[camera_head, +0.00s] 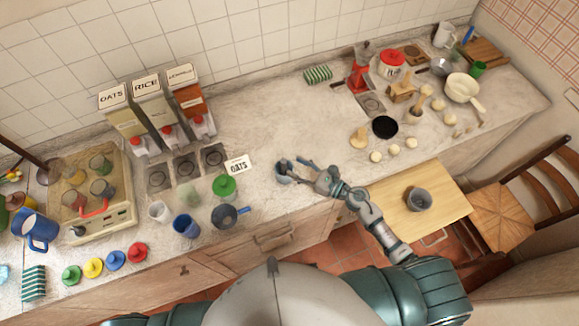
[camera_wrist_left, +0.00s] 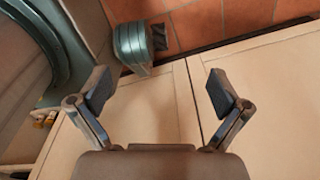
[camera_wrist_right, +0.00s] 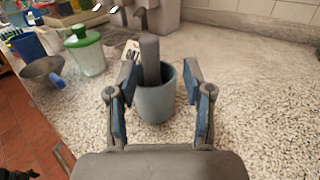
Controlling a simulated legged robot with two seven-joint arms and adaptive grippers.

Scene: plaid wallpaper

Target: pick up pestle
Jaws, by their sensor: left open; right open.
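The pestle (camera_wrist_right: 150,60) is a dark grey rod standing nearly upright in a grey cup-shaped mortar (camera_wrist_right: 157,104) on the speckled counter in the right wrist view. My right gripper (camera_wrist_right: 159,82) is open, with one blue-padded finger on each side of the pestle and mortar. I cannot tell whether the fingers touch them. In the head view my right gripper (camera_head: 300,170) reaches the counter's front part, and the mortar (camera_head: 283,173) shows at its fingers. My left gripper (camera_wrist_left: 160,88) is open and empty in front of pale cabinet doors, outside the head view.
A green-lidded jar (camera_head: 224,186), a blue cup (camera_head: 186,226) and a dark pan (camera_head: 228,215) stand left of my right gripper. An OATS card (camera_head: 237,165) lies behind.

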